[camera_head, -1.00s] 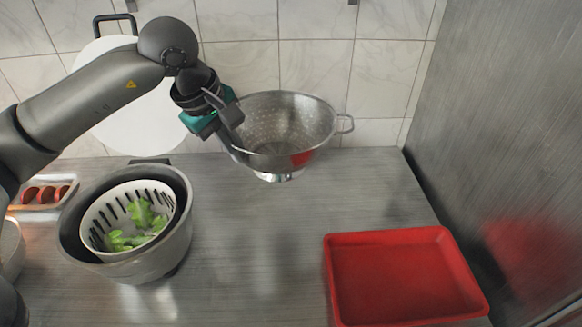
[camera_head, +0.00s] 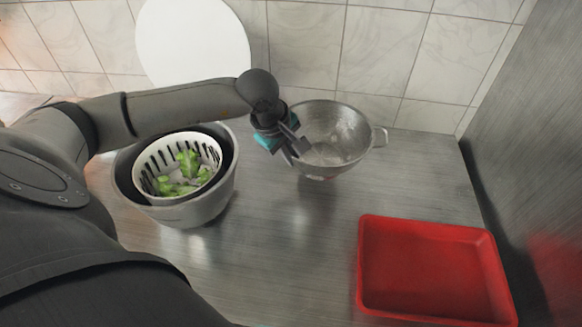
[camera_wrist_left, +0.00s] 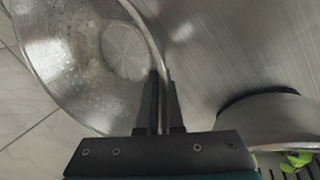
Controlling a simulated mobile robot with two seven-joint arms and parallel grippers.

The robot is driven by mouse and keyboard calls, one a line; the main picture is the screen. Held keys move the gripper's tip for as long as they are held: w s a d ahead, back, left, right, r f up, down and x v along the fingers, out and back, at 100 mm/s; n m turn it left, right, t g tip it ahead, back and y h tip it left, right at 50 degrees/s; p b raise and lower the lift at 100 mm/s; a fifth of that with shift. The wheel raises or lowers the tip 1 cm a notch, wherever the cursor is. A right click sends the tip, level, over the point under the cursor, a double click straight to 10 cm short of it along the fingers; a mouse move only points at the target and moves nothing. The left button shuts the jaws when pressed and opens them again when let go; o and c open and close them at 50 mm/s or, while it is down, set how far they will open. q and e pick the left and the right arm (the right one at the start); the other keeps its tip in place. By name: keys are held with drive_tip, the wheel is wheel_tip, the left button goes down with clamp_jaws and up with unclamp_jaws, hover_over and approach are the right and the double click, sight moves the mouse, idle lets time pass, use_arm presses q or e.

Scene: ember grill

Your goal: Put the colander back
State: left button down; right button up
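The metal colander (camera_head: 340,133) is at the back of the counter near the tiled wall, its bowl facing up and one loop handle at its right. My left gripper (camera_head: 299,152) is at the colander's left side. In the left wrist view, the fingers (camera_wrist_left: 161,103) of my left gripper are shut on the colander's rim, with the perforated bowl (camera_wrist_left: 82,55) beside them. The colander's foot is near the counter top; I cannot tell if it touches. My right gripper is not in view.
A grey pot (camera_head: 222,193) with a white slotted basket (camera_head: 148,171) of green leaves stands left of the colander. A red tray (camera_head: 366,262) lies at the front right. A white round board (camera_head: 190,42) stands against the wall. Metal wall on the right. The counter between pot and tray is clear.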

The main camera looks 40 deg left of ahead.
use_arm(q)
drive_tip(key=shift+f, duration=2.2)
drive_tip(key=shift+f, duration=0.15)
drive_tip(key=c, duration=1.1)
unclamp_jaws()
drive_tip(key=shift+r, duration=0.4)
drive_tip(key=v, duration=1.1)
drive_tip(key=shift+s+a+r, duration=0.1)
drive_tip(key=shift+s+r, duration=0.1)
drive_tip(key=shift+r, duration=0.1)
